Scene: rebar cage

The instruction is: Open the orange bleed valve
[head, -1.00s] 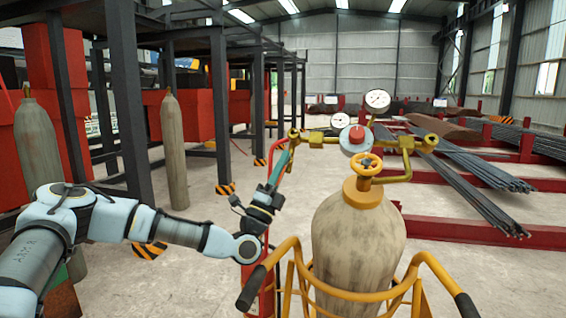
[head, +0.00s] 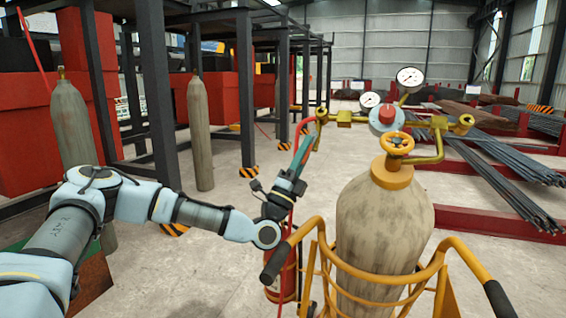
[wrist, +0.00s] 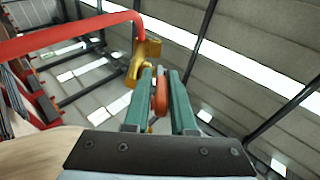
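The orange bleed valve (wrist: 160,95) shows in the wrist view as a small rounded orange handle beside a brass fitting (wrist: 145,60). My gripper (wrist: 160,80) has its two green fingers close together, one on each side of this handle, and appears shut on it. In the head view my gripper (head: 306,142) points up at the left brass end (head: 321,114) of the gauge manifold. The handle is too small or hidden to make out there. A yellow handwheel (head: 397,144) sits on the gas cylinder (head: 385,230), apart from my gripper.
A red hose (wrist: 70,35) runs from the brass fitting, close by my fingers. Two gauges (head: 410,78) stand above the manifold. A yellow cart frame (head: 455,250) surrounds the cylinder. A red extinguisher (head: 283,275) stands below my gripper. Another cylinder (head: 199,135) stands at left.

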